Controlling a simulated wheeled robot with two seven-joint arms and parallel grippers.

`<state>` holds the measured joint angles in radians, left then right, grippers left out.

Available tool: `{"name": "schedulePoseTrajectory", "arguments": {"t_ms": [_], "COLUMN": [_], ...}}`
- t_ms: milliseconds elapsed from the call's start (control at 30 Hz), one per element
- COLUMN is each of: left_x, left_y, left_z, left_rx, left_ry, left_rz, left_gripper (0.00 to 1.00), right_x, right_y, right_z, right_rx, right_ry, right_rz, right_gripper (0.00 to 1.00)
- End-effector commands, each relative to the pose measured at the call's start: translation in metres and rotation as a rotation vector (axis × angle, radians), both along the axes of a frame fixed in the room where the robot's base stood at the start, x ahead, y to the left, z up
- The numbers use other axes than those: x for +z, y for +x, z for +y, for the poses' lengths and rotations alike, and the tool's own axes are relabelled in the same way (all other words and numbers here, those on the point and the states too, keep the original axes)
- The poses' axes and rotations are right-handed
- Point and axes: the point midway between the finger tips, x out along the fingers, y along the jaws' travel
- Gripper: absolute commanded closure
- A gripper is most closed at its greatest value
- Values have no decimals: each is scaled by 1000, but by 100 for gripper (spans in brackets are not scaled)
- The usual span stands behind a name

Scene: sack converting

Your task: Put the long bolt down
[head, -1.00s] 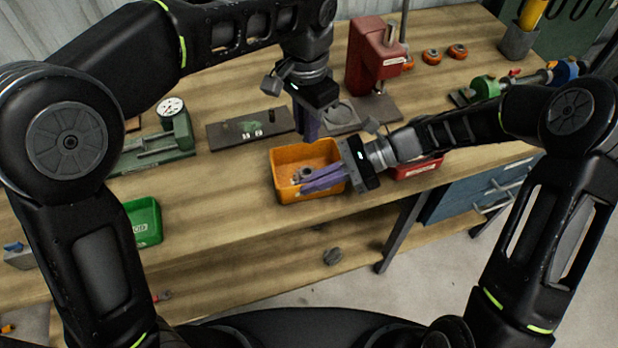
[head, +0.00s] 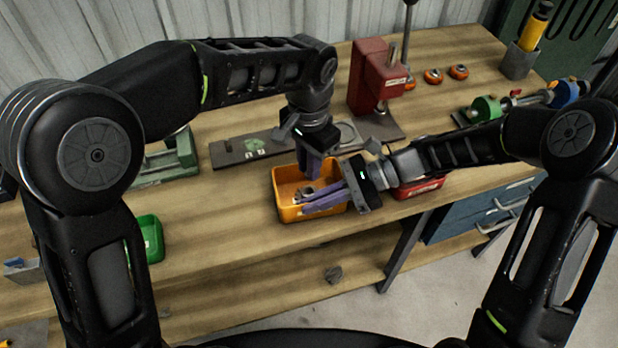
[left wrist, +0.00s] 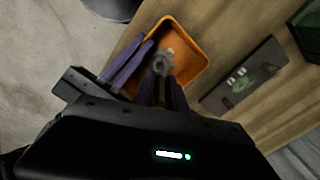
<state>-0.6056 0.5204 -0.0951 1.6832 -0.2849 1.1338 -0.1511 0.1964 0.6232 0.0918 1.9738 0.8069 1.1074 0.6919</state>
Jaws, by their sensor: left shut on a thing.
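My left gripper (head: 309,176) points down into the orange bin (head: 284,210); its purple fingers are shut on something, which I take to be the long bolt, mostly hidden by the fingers. In the left wrist view a grey metal piece (left wrist: 161,64) shows just beyond the fingertips, over the orange bin (left wrist: 188,38); I cannot tell whether it is the held bolt or lies in the bin. My right gripper (head: 312,203) reaches in from the right over the bin's front part. Its two purple fingers are apart, with nothing seen between them.
A red bin (head: 419,188) stands just right of the orange one, partly behind my right arm. A grey plate (head: 240,149) lies behind the orange bin, beside a red press (head: 375,78). A green bin (head: 151,238) is at the left. Wooden bench top (head: 220,215) is clear between them.

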Motion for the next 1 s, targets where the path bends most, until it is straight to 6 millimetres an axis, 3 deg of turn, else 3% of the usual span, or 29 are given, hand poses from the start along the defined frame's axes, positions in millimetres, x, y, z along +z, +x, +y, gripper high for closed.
{"name": "schedulePoseTrajectory", "arguments": {"t_ms": [167,500,933,967,1000], "left_x": [-5,-49,-54,-54,-54], "left_y": [0,0,0,0,0], "left_z": [0,0,0,0,0], "left_rx": [0,0,0,0,0], "left_ry": [1,1,1,1,1], "left_rz": [1,1,1,1,1], "left_gripper": [100,100,100,81,78], "right_x": [0,0,0,0,0], "right_y": [0,0,0,0,0], "right_z": [0,0,0,0,0], "right_rx": [-1,0,0,0,0], "right_ry": [0,0,0,0,0], "right_rz": [0,0,0,0,0], "right_gripper": [100,100,100,100,100]}}
